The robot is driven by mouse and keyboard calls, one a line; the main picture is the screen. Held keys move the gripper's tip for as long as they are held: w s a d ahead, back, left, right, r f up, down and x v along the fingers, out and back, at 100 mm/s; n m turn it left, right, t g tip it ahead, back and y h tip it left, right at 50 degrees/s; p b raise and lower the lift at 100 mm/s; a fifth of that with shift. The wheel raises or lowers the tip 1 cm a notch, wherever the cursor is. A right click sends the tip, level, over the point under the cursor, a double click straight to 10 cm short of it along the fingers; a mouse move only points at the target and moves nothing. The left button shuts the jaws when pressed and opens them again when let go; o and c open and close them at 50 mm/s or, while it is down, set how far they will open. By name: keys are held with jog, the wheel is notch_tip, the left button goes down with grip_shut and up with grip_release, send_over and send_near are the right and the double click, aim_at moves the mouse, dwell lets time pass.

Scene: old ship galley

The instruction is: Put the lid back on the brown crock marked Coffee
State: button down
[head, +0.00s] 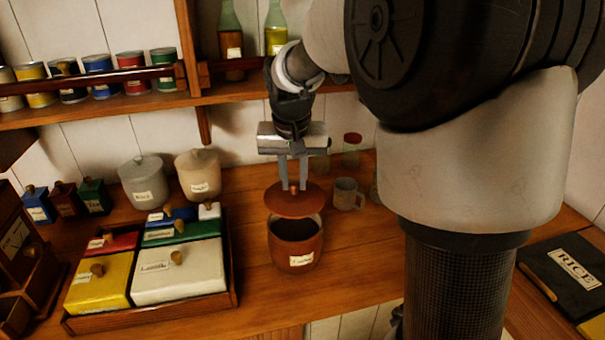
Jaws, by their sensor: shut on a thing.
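The brown crock (295,249) with a white label stands upright on the wooden counter, its dark opening partly in view. The label's word is too small to read surely. A round brown lid (296,203) is held above and slightly behind the crock's mouth, roughly level. My gripper (293,184) points down from above and is shut on the lid's small knob, which the fingers partly hide. The lid looks apart from the rim at the front; whether it touches at the back cannot be told.
A wooden tray (232,290) of labelled, lidded boxes stands left of the crock. A grey mug (346,195) and a red-lidded jar (352,150) stand close behind right. Grey (143,182) and cream (198,174) crocks stand behind left. Counter right of the crock is clear.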

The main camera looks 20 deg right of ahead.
aim_at(295, 196)
jog(key=shift+f+b, duration=2.15)
jog(key=shift+f, duration=0.85)
jog(key=shift+f, duration=0.15)
jog(key=c, duration=1)
grip_release()
jog(key=shift+r+p, duration=2.65)
jog(key=shift+r, duration=0.85)
